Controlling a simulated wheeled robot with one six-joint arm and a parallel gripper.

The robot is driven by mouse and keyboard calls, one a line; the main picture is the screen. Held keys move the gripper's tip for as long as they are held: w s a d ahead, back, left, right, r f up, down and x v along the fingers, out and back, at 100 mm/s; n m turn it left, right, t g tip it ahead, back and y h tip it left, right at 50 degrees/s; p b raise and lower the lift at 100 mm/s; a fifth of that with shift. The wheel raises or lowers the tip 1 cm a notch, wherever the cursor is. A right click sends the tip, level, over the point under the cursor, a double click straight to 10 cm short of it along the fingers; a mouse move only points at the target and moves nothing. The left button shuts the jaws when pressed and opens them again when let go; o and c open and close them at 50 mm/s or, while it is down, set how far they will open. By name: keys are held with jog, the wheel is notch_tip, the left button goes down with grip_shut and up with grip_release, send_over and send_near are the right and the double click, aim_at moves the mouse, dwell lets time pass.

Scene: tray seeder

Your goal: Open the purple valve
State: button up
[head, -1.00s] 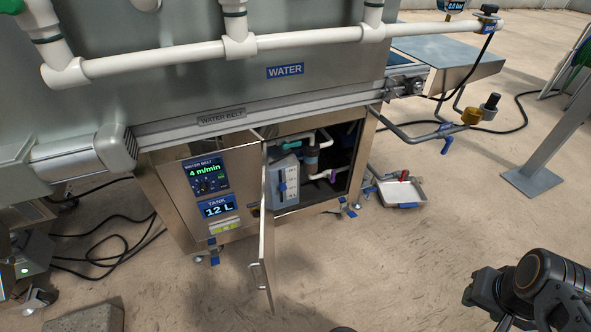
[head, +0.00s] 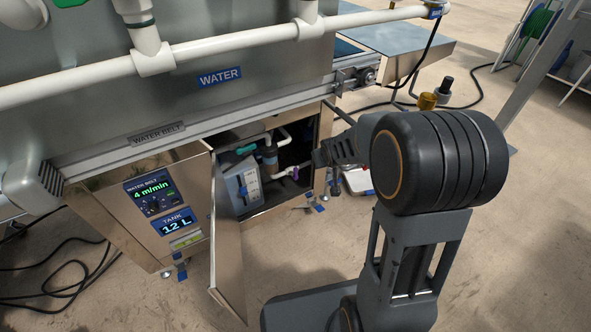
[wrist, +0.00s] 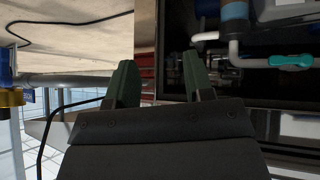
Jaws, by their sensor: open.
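The purple valve (head: 294,172) is a small purple handle on white piping inside the open cabinet (head: 226,243) under the water unit. It shows in the head view, at the right of the opening. My gripper (head: 320,158) is in front of the cabinet's right edge, to the right of the valve and apart from it. In the wrist view my gripper (wrist: 160,78) has its two green fingers spread, with nothing held between them. No purple handle can be made out in the wrist view; the right finger covers part of the piping.
The cabinet door (head: 226,255) stands open toward the front. A teal valve (head: 247,149) and a grey box (head: 243,186) are inside, left of the purple valve. A white tray (head: 358,181) lies on the floor to the right, partly behind my arm.

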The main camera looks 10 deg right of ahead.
jog(key=w+d+f+n+t, duration=0.1)
jog(key=w+f+t, duration=0.1)
jog(key=w+f, duration=0.45)
jog(key=n+t+y+p, duration=0.2)
jog(key=t+y, duration=0.2)
send_near(297, 170)
jog(key=d+r, duration=0.3)
jog(key=d, duration=0.1)
jog(key=s+a+f+t+y, duration=0.2)
jog(key=s+f+t+y, duration=0.15)
jog(key=f, duration=0.25)
jog(key=shift+h, duration=0.45)
jog(key=b+x, duration=0.1)
jog(key=x, duration=0.3)
jog(key=b+x, duration=0.1)
jog(key=x, duration=0.3)
jog(key=b+x, duration=0.1)
jog(key=x, duration=0.3)
jog(key=shift+w+a+f+b, duration=0.1)
jog(key=shift+w+f+b, duration=0.1)
jog(key=shift+f+b, duration=0.15)
grip_shut()
